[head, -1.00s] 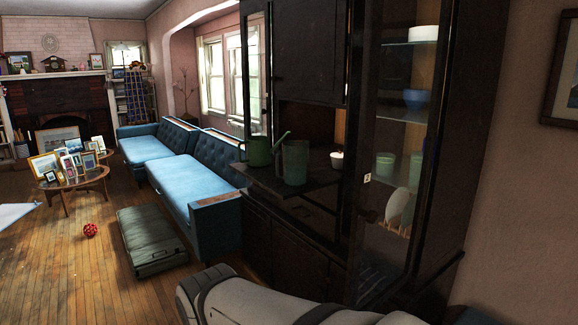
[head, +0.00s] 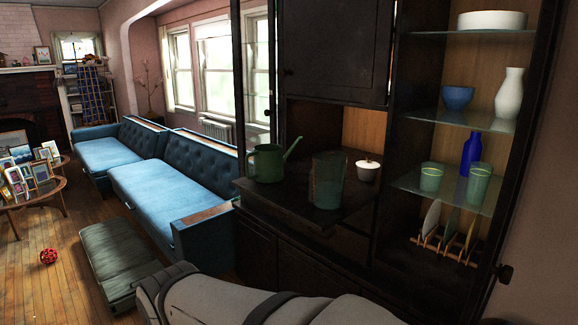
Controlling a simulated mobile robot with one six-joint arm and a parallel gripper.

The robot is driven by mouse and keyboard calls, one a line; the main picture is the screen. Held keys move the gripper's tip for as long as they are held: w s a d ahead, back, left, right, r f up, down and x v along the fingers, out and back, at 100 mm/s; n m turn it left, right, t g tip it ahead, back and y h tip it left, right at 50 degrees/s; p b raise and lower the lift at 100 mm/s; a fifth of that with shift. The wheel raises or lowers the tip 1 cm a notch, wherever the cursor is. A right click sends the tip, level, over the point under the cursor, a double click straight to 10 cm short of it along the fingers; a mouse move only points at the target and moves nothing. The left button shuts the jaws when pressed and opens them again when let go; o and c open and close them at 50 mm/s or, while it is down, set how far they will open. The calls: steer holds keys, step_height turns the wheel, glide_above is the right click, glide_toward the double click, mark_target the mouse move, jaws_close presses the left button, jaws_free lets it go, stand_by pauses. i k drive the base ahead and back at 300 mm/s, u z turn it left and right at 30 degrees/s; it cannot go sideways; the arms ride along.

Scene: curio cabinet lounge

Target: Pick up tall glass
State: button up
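A tall green translucent glass (head: 328,182) stands upright on the dark ledge (head: 290,208) of the cabinet, between a green watering can (head: 265,163) and a small white lidded pot (head: 367,171). Two shorter green glasses, one on the left (head: 431,178) and one on the right (head: 478,182), stand on the lower glass shelf at the right. My grey arm crosses the bottom of the head view, below and in front of the cabinet. My gripper is outside the picture.
The right compartment holds a blue bottle (head: 470,153), white vase (head: 510,94), blue bowl (head: 458,97), white dish (head: 492,20) and a plate rack (head: 446,248). A blue sofa (head: 170,185), green ottoman (head: 120,258) and red ball (head: 48,256) are at left. Wooden floor is clear around the ball.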

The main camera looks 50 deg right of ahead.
mark_target(479, 175)
steer(key=u, duration=0.1)
steer(key=i, duration=1.85)
steer(key=z, duration=4.2)
steer(key=i, duration=0.95)
